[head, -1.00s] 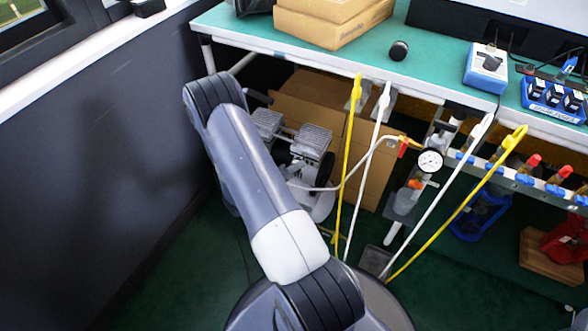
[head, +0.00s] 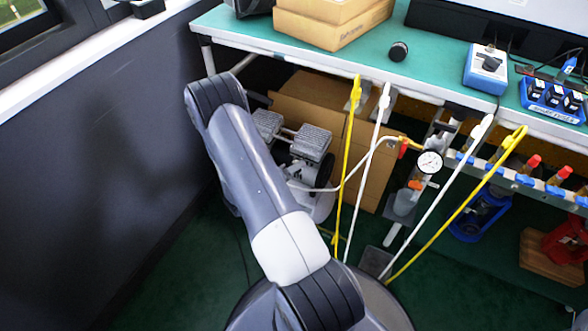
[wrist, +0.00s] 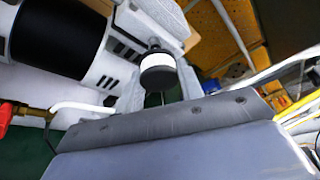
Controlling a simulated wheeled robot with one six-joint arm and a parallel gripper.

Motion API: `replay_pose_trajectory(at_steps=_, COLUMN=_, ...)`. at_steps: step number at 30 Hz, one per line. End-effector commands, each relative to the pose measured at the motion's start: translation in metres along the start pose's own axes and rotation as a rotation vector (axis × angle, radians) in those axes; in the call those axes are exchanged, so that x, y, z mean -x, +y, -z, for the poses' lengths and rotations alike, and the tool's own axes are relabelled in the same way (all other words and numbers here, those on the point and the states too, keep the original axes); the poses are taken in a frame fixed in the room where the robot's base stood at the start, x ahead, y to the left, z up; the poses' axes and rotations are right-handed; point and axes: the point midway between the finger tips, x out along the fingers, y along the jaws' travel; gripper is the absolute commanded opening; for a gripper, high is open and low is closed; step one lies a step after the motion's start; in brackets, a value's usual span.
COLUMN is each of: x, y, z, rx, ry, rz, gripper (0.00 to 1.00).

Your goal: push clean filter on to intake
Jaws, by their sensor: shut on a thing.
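My gripper (wrist: 160,84) is shut on the clean filter (wrist: 158,69), a short black cylinder with a white band, held between its two pale fingers in the wrist view. A small grey round fitting, apparently the intake (wrist: 153,43), shows just beyond the filter on the compressor (wrist: 120,52). The filter is lined up close to it; I cannot tell whether they touch. In the head view the compressor (head: 303,143) stands under the bench, partly behind my arm. My gripper and the filter are hidden there.
The green-topped bench (head: 450,82) overhangs the compressor. A cardboard box (head: 350,120) stands right behind it. Yellow (head: 345,165) and white hanging tubes and a pressure gauge (head: 430,161) are to its right. A dark wall (head: 100,150) is at left. A black cylinder (head: 398,51) lies on the bench.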

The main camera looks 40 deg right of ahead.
Motion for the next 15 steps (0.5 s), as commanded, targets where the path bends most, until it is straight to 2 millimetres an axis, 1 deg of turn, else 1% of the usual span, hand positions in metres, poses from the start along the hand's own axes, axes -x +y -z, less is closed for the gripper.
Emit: replay_pose_trajectory(at_steps=15, x=-0.0034, y=0.0002, z=-0.0015, rx=-0.001, ry=0.000, rz=0.000, gripper=0.13)
